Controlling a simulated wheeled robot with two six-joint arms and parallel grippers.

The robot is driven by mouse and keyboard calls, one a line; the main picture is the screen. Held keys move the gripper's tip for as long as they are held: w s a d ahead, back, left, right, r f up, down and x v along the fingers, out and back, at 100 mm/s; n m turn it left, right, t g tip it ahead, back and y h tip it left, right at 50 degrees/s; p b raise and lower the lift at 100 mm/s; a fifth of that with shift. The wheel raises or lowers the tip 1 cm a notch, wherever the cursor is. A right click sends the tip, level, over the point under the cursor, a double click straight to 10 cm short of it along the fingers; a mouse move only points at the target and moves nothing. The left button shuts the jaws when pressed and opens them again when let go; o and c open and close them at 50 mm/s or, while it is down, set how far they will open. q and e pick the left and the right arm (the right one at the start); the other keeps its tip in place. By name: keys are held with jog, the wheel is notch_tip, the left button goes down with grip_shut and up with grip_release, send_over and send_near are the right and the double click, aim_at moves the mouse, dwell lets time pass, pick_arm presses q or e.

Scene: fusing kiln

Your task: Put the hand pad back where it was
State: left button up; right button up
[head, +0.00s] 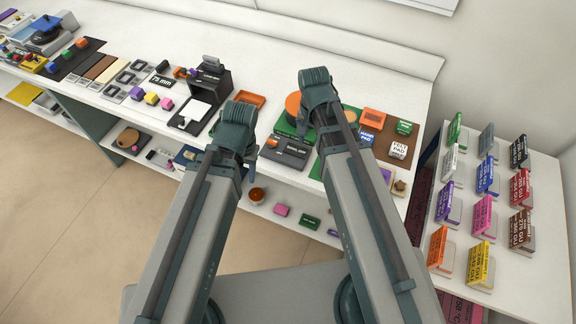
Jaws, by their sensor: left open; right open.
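A small blue block (366,138) with white lettering that seems to read as the hand pad sits on the bench, just right of my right wrist. It stands near an orange block (373,117), a green block (404,127) and a white lettered block (398,150) on a brown mat (408,141). My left gripper (240,122) is over the bench's front edge, left of a grey lettered device (287,151). My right gripper (316,88) is above the bench, left of the blue block and apart from it. Both grippers are open; their fingertips are largely hidden behind the wrists.
A lower shelf (270,190) holds several small items. A side table (542,240) at right carries rows of coloured lettered blocks. The bench's back strip is clear.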

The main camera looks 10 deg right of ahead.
jog(key=s+a+n, duration=0.8)
jog(key=a+n, duration=0.1)
jog(key=n, duration=0.2)
jog(key=shift+s, duration=0.3)
notch_tip(320, 180, down, 6)
jog(key=b, duration=0.5)
jog(key=shift+r+b, duration=0.2)
jog(key=shift+b, duration=0.15)
